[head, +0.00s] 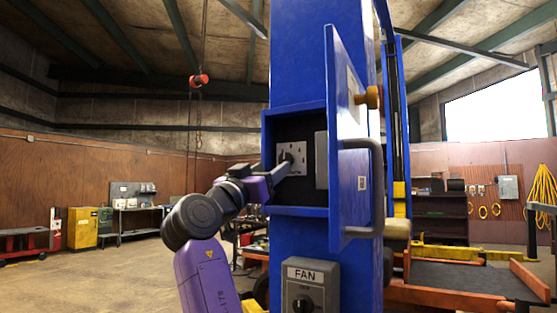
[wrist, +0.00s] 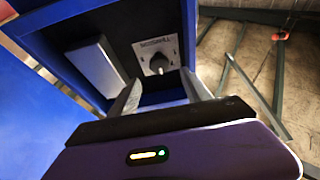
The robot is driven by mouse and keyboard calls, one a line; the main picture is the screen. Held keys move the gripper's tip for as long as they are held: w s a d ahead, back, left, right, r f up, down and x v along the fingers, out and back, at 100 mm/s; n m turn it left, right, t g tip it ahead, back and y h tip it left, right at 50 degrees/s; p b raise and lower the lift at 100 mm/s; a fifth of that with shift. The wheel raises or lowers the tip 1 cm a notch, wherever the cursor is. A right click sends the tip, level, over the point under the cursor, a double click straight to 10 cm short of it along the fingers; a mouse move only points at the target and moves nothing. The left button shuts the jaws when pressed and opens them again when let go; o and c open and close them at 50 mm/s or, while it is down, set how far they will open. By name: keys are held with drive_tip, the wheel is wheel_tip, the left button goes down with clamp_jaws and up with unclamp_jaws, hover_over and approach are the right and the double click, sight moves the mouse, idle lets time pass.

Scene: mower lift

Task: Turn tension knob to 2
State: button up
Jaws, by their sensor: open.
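The tension knob (wrist: 158,64) is a dark round knob on a light label plate (wrist: 157,52) inside the blue cabinet. My gripper (wrist: 160,95) is open, its two fingers spread to either side below the knob in the wrist view and apart from it. In the head view my gripper (head: 285,167) reaches into the open blue box (head: 297,112) in front of the plate (head: 297,155). My gripper hides the knob there. The knob's pointer setting is too small to read.
The blue cabinet door (head: 343,130) stands open to the right of my gripper, with a grey handle (head: 377,190). A grey box (wrist: 97,66) sits beside the knob plate. A FAN switch box (head: 311,288) is mounted below on the blue column.

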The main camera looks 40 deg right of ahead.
sight(284, 160)
drive_tip(key=p+x, duration=0.2)
drive_tip(key=x, duration=0.3)
drive_tip(key=shift+d+r, duration=0.1)
drive_tip(key=shift+r, duration=0.05)
drive_tip(key=shift+w+d+r, duration=0.15)
drive_tip(key=shift+w+d, duration=0.1)
drive_tip(key=shift+d, duration=0.35)
clamp_jaws()
